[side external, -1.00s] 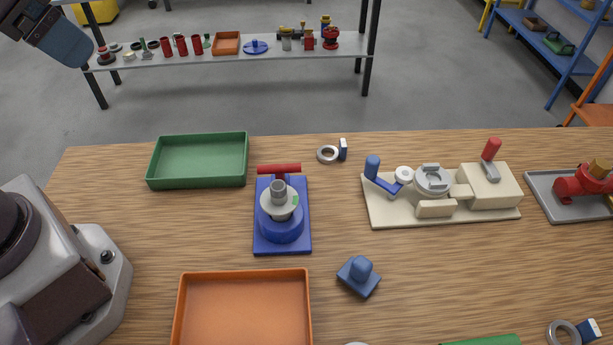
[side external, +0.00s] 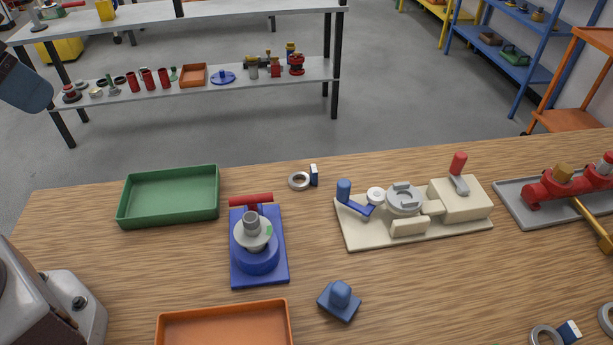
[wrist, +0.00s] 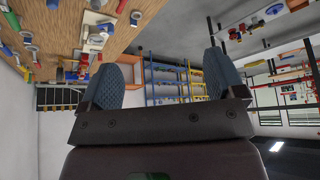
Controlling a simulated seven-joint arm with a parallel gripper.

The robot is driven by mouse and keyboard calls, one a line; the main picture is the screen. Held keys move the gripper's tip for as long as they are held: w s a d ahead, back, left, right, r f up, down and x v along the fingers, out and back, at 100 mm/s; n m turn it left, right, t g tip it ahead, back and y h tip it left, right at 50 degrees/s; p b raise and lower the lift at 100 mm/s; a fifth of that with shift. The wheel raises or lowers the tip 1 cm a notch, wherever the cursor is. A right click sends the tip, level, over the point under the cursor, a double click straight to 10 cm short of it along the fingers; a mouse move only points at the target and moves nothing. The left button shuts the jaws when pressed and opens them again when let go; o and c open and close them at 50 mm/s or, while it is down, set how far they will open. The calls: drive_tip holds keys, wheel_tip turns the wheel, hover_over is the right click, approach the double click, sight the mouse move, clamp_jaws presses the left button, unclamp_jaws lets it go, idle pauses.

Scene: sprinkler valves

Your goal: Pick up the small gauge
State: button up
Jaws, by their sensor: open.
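No piece on the wooden table is clearly marked as the small gauge. One small round candidate is the pale disc (side external: 376,195) on the beige fixture. Another is a grey ring with a white-and-blue tag (side external: 300,181) near the table's back edge. A similar tagged ring (side external: 547,336) lies at the bottom right, cut by the frame. My gripper (wrist: 160,65) is open and empty in the wrist view, with two blue-grey fingers wide apart. In the side view only a blue-grey part of it shows at the upper left edge, away from these pieces.
A green tray (side external: 168,198) and an orange tray (side external: 225,308) stand at left. A blue fixture (side external: 258,250) with a red bar, a beige fixture (side external: 415,228), and a blue knobbed block (side external: 340,300) take the middle. A red valve (side external: 565,185) sits on a grey tray at right.

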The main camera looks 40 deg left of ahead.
drive_tip(key=c, duration=0.5)
